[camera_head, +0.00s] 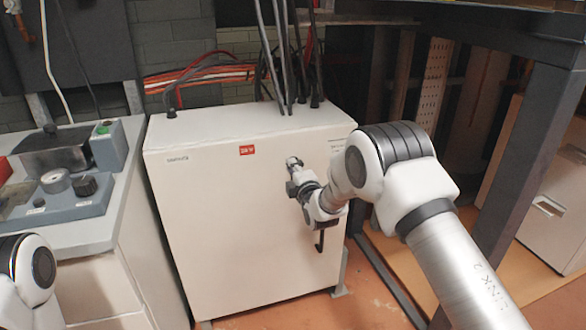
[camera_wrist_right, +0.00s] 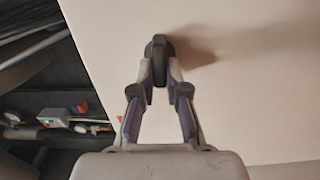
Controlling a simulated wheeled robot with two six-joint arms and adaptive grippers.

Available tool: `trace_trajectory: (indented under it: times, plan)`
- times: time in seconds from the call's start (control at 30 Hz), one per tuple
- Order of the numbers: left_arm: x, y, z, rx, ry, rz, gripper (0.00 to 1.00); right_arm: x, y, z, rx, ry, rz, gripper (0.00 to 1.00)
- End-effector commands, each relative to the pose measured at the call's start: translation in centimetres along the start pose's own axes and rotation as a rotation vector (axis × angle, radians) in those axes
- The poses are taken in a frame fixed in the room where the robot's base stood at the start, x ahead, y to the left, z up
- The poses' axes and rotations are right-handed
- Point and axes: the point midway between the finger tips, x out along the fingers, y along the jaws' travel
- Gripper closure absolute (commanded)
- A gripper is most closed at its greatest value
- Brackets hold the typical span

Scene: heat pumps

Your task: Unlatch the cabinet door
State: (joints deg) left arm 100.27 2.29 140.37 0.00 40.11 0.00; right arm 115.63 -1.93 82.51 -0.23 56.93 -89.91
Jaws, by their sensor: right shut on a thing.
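The cabinet (camera_head: 235,225) is a large pale box standing on the floor in the middle of the head view. Its front door looks closed. A red label (camera_head: 247,150) is near the top of the front. My right gripper (camera_head: 296,172) is at the upper right part of this front. In the right wrist view, my right gripper (camera_wrist_right: 160,82) is shut on a dark rounded latch knob (camera_wrist_right: 159,48) that stands out from the pale door. In the head view the wrist and fingers largely hide the latch. My left gripper is out of view; only part of that arm shows.
A grey workbench (camera_head: 97,225) with instruments (camera_head: 75,195) stands close to the left of the cabinet. Several cables (camera_head: 280,55) rise from the cabinet's top. A dark metal frame post (camera_head: 525,150) stands at the right. Bare floor (camera_head: 310,312) shows in front.

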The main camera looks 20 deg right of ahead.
Motion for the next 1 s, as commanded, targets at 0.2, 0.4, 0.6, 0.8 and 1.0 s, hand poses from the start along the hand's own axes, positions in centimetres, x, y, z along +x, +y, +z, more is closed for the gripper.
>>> trace_trajectory:
  times: [0.2,0.4,0.6,0.8,1.0]
  plan:
    - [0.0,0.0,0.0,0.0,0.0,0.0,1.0,0.0,-0.1,-0.1,-0.002,0.002,-0.002,1.0]
    - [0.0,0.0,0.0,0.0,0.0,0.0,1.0,0.0,-0.1,-0.1,-0.001,0.001,-0.002,0.61]
    - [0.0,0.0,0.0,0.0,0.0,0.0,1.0,0.0,-0.1,0.0,-0.001,0.001,-0.001,0.61]
    - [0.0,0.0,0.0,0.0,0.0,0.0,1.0,-1.7,-0.1,0.0,0.0,0.001,-0.004,0.61]
    - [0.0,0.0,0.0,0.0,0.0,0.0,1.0,-6.8,-0.1,0.0,-0.001,0.001,-0.005,0.61]
